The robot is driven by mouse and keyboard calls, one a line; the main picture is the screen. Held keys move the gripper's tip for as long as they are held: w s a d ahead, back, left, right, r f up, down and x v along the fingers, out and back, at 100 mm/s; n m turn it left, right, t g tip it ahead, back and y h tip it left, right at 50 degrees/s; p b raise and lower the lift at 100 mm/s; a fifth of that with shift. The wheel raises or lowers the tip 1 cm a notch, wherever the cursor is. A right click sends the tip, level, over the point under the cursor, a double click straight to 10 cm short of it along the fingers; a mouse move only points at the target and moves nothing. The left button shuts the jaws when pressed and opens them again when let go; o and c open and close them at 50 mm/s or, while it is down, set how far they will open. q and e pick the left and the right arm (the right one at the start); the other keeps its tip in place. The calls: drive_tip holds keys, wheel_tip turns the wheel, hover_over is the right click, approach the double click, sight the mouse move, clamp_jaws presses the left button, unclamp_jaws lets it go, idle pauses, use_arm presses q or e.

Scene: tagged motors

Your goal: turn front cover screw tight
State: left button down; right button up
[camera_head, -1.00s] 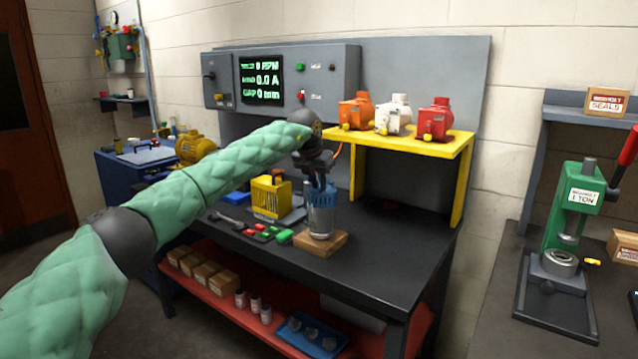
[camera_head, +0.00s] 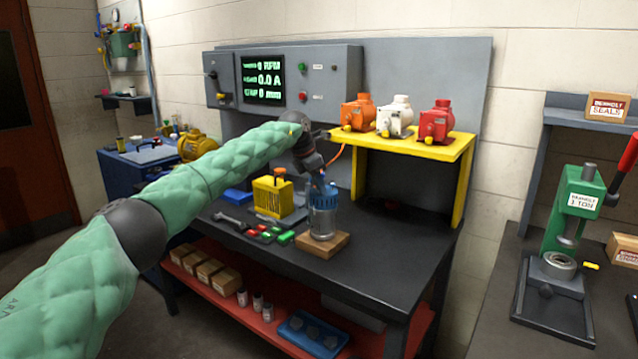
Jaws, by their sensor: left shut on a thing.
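A blue and grey motor (camera_head: 323,217) stands upright on a wooden block (camera_head: 323,244) on the dark workbench. My left gripper (camera_head: 319,180) is at the top of the motor, tilted, coming from the upper left. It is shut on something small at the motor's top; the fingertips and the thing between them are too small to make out. The front cover screw cannot be told apart at this size. My right gripper is not in view.
A yellow slotted box (camera_head: 271,196) with an orange-handled tool stands left of the motor. A wrench (camera_head: 231,222) and small red and green parts lie before it. A yellow shelf (camera_head: 405,144) holds three motors behind. The bench right of the block is clear.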

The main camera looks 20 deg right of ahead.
use_arm(q)
drive_tip(key=shift+r, duration=0.15)
drive_tip(key=c, duration=1.4)
unclamp_jaws()
